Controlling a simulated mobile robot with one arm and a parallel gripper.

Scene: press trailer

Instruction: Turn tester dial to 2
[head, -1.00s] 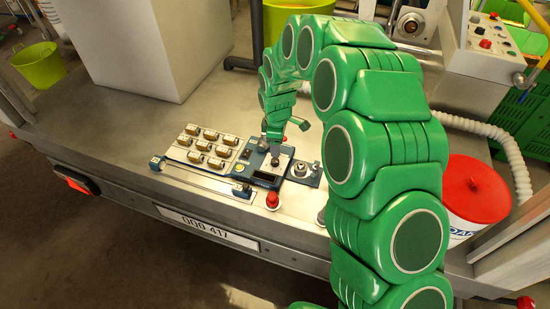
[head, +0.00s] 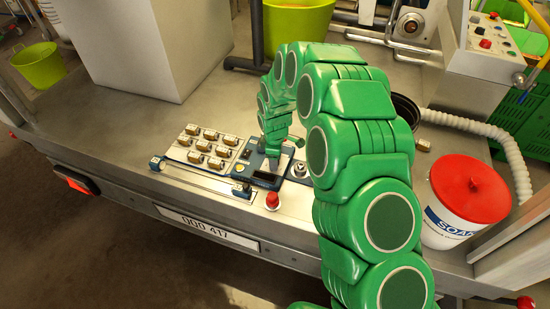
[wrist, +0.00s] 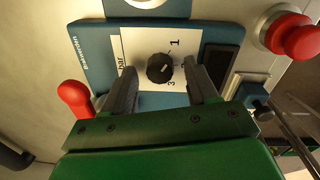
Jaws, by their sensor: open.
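The tester (head: 263,174) is a blue box with a dark display on the trailer bed. In the wrist view its black round dial (wrist: 159,68) sits on a white plate (wrist: 135,45) marked "bar", with 1 and 3 readable. The spot between them is partly hidden by a finger. A pale mark on the dial points right and slightly up; its exact number I cannot tell. My gripper (wrist: 163,74) is open, one finger on each side of the dial, with gaps showing. In the head view my gripper (head: 274,150) is over the tester and hides the dial.
A red button (head: 272,200) stands in front of the tester and a panel of several tan blocks (head: 207,147) lies left of it. A silver knob unit (head: 300,171) is close on the right. A soap bucket (head: 450,222) stands further right.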

